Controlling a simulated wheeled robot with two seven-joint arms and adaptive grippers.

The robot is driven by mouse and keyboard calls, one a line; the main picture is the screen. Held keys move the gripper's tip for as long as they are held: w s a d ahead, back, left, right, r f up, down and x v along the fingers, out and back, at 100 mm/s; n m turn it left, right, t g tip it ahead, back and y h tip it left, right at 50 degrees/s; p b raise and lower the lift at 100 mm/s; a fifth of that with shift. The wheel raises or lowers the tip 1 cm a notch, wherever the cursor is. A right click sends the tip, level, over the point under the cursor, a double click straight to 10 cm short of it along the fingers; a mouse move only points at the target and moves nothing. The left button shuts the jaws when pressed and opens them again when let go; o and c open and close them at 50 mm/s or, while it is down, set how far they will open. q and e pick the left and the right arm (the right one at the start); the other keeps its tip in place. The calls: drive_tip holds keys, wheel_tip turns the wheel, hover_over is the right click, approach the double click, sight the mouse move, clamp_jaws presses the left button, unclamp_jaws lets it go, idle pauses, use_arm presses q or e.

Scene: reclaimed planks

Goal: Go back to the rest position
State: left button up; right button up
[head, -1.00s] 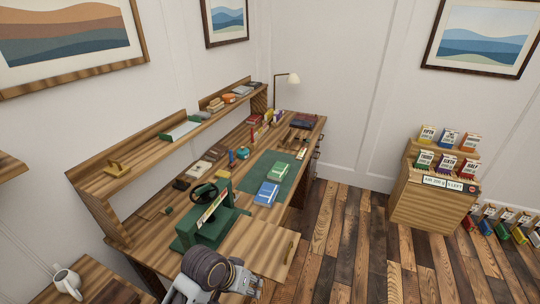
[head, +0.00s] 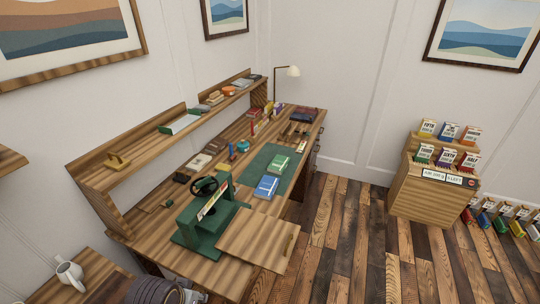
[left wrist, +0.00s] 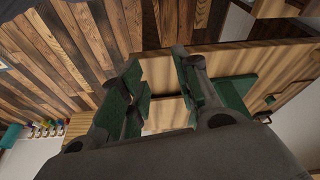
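In the head view, my left arm shows only at the bottom edge, left of centre, and most of it is cut off. In the left wrist view, my left gripper (left wrist: 158,78) has its two dark fingers apart, with nothing seen between them but background wood. It is clear of the desk's objects in the head view. My right gripper is in neither view.
A seed-packet stand (head: 425,200) is at right, with free floor between.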

use_arm(q)
drive_tip(key=s+a+f+g, duration=0.1)
drive_tip(key=s+f, duration=0.1)
drive_tip(key=f, duration=1.5)
drive_tip(key=s+f, duration=0.2)
drive_tip(key=f, duration=1.5)
drive_tip(key=s+a+f, duration=0.2)
drive_tip(key=s+f, duration=0.7)
drive_tip(key=s, duration=0.1)
drive_tip(key=s+a+f+g, duration=0.1)
drive_tip(key=s+a+f, duration=0.1)
drive_tip(key=s+f, duration=0.8)
drive_tip(key=shift+s+g+y, duration=0.3)
drive_tip(key=shift+s, duration=0.5)
